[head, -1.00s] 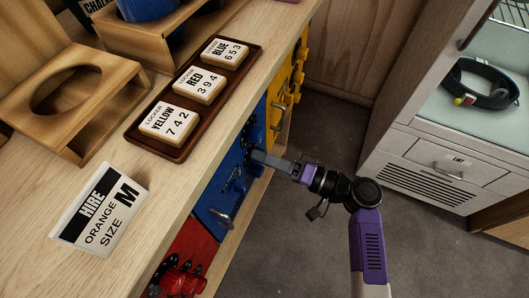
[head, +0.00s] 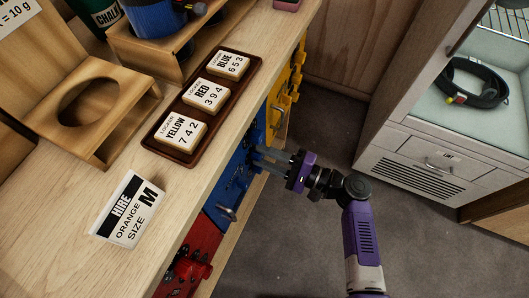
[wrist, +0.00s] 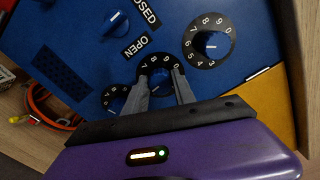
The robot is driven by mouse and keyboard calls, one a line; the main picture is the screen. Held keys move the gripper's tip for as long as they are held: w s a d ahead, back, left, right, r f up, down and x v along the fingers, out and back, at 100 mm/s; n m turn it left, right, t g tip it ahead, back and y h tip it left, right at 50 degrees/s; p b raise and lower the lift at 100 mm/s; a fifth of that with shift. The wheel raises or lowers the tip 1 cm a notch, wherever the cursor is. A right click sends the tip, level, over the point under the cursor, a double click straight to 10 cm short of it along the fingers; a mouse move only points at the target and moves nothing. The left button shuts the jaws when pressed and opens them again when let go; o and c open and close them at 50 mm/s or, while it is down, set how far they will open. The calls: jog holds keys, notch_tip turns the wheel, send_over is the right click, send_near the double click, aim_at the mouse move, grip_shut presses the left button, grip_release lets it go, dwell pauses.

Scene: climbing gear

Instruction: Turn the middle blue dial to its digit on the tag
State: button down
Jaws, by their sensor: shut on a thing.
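The blue locker door (head: 232,182) fills most of the wrist view, with three black number dials with blue knobs. The middle blue dial (wrist: 157,62) sits between the two fingers of my gripper (wrist: 164,82), which are shut on its knob. Digits 7, 8, 9 and 0 show along its upper rim; the rest is covered by the fingers. In the head view my gripper (head: 262,160) reaches the door from the right. The BLUE tag (head: 230,65) reads 6 5 3, so its middle digit is 5.
Another dial (wrist: 209,40) is at upper right and one (wrist: 115,98) at lower left in the wrist view. A blue knob (wrist: 116,22) sits by OPEN and CLOSED labels. The yellow door (head: 283,95) and red door (head: 195,250) flank the blue one. Floor to the right is clear.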

jog(key=shift+m, duration=0.4)
jog(key=c, duration=1)
grip_release()
jog(key=shift+c, duration=0.2)
jog(key=v, duration=0.7)
jog(key=shift+d, duration=0.4)
jog(key=shift+s, duration=0.1)
